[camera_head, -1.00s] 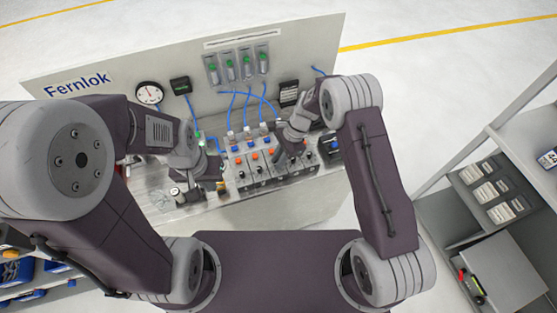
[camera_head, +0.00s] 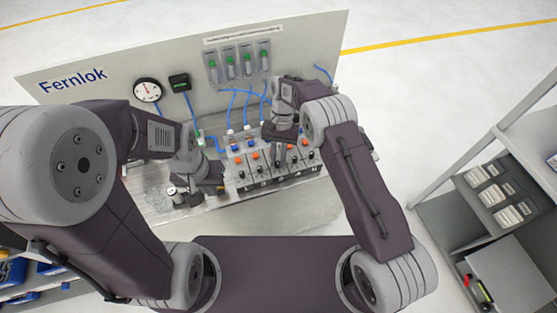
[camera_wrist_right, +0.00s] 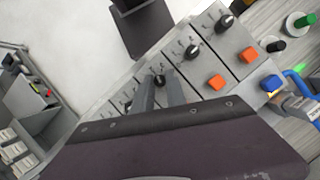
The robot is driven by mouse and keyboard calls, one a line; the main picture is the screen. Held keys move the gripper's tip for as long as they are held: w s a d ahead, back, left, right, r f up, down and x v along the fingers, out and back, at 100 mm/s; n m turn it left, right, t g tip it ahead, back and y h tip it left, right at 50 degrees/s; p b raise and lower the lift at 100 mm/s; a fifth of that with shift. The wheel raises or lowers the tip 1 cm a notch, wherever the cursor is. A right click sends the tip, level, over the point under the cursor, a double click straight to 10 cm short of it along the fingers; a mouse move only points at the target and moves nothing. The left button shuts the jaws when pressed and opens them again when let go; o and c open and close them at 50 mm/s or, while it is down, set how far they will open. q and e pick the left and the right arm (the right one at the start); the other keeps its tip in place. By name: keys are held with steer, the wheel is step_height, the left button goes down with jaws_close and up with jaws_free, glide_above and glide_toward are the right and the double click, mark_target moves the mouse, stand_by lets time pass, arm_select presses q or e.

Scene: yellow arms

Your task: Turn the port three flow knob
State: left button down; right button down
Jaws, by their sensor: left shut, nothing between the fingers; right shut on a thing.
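Several grey port modules (camera_head: 259,180) stand in a row on the bench, with orange buttons and black knobs. In the right wrist view, the fingers of my right gripper (camera_wrist_right: 157,93) are shut on a black knob (camera_wrist_right: 158,81), the third from the upper right. Two other black knobs, the upper one (camera_wrist_right: 225,22) and the lower one (camera_wrist_right: 192,50), are free. In the head view my right gripper (camera_head: 280,156) points down onto the row and hides the knob it grips. My left gripper (camera_head: 213,189) is shut and empty, left of the row.
The Fernlok panel (camera_head: 120,85) rises behind the modules with a round gauge (camera_head: 147,89) and green-marked flow tubes (camera_head: 231,67). Blue hoses (camera_head: 240,91) hang behind the row. A grey shelf unit (camera_head: 456,199) stands at the right.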

steer(key=shift+s+f+n+h+b, duration=0.1)
steer(key=shift+n+h+b, duration=0.4)
steer(key=shift+n, duration=1.2)
steer(key=shift+a+h, duration=0.1)
steer(key=shift+h, duration=0.2)
steer(key=c, duration=1.3)
jaws_free()
steer(key=shift+c, duration=0.2)
